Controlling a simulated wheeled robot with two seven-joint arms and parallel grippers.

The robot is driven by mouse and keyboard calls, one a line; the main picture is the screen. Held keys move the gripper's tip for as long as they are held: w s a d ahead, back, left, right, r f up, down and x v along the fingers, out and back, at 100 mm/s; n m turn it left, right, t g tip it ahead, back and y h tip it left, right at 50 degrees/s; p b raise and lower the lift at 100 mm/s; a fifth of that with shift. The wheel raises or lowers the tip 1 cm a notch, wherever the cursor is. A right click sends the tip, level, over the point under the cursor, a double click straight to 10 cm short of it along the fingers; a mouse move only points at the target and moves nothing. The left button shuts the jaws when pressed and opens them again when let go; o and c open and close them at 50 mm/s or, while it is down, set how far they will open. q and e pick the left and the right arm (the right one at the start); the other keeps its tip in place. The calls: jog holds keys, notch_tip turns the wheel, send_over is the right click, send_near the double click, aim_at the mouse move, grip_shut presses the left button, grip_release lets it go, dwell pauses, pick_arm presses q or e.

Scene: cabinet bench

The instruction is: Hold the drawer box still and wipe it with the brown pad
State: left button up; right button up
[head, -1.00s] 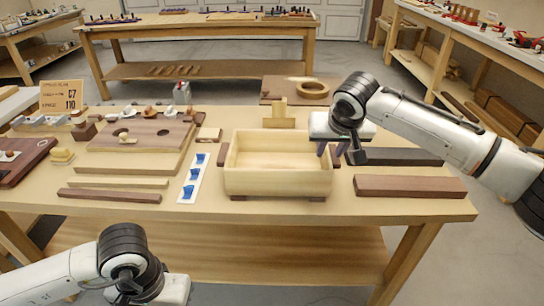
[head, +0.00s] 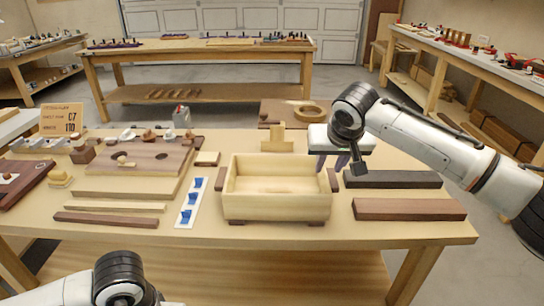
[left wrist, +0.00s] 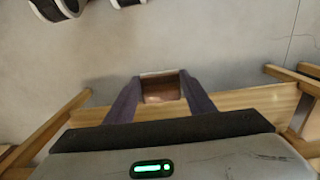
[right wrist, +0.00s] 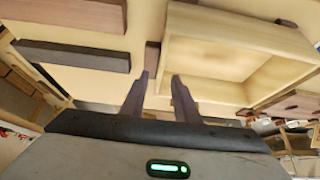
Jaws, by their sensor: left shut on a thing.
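The drawer box (head: 275,207) is a pale, open, empty wooden tray on the bench, with a dark handle on each side. Its right handle (head: 334,180) also shows in the right wrist view (right wrist: 153,52). My right gripper (head: 335,162) is open and empty, just above and behind that handle, apart from it; its fingers also show in the right wrist view (right wrist: 160,80). My left gripper (left wrist: 162,95) is shut on the brown pad (left wrist: 162,88), a small brown-faced block with a pale edge, above the floor in front of the bench. The head view cuts off its fingers.
Dark bars (head: 410,209) lie right of the box. A white strip with blue clips (head: 190,205) lies left of it, beside wooden strips and a holed board (head: 143,158). A pale wooden stand (head: 277,141) is behind. Bare bench top lies before the box.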

jog(key=shift+r, duration=2.95)
pick_arm(q)
jog(key=shift+r, duration=4)
